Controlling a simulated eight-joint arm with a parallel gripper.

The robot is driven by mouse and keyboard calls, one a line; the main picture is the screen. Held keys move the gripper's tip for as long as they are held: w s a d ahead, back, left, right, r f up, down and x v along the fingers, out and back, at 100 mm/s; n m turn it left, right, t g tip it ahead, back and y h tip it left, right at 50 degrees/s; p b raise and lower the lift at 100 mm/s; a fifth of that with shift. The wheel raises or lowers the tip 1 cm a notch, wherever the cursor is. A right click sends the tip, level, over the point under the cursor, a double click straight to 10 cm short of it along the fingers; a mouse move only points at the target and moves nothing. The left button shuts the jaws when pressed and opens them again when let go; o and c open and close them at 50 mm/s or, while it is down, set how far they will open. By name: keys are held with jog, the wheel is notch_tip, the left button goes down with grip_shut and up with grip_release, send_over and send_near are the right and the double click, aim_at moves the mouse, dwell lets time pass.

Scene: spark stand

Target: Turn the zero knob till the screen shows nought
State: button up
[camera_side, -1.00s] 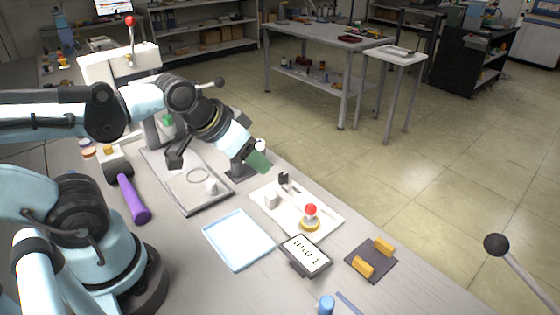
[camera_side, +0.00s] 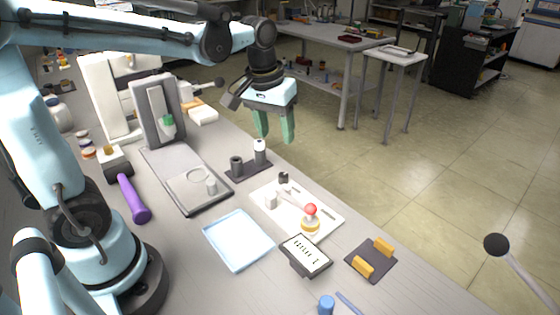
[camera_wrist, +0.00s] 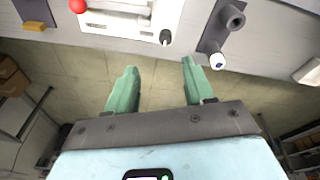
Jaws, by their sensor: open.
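A small screen (camera_side: 305,255) stands tilted at the front of the bench; it shows dark digits too small to read surely. Behind it is a white plate (camera_side: 328,222) bearing a red ball on a yellow-ringed base (camera_side: 310,211), a white block and a small black knob (camera_side: 284,178). The knob also shows at the plate's edge in the wrist view (camera_wrist: 165,37). I cannot tell surely which part is the zero knob. My gripper (camera_side: 276,138) points down, open and empty, above and behind the black knob, apart from it. Its green fingers also show in the wrist view (camera_wrist: 160,68).
Left of the plate is a dark stand (camera_side: 248,168) with two upright cylinders. A pale blue tray (camera_side: 238,240), a dark pad with yellow blocks (camera_side: 371,261), a blue cylinder (camera_side: 326,305) and a purple bar (camera_side: 133,199) lie around. A grey upright (camera_side: 157,112) stands farther left.

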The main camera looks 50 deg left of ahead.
aim_at(283, 175)
jog(key=w+f, duration=0.1)
jog(key=f, duration=0.3)
jog(key=w+a+f+n+g, duration=0.1)
jog(key=f, duration=0.4)
jog(key=w+f+g, duration=0.1)
jog(key=f, duration=0.4)
jog(key=shift+w+a+n, duration=0.25)
jog(key=shift+n, duration=0.15)
jog(key=shift+c, duration=0.2)
jog(key=shift+r, duration=0.1)
grip_shut()
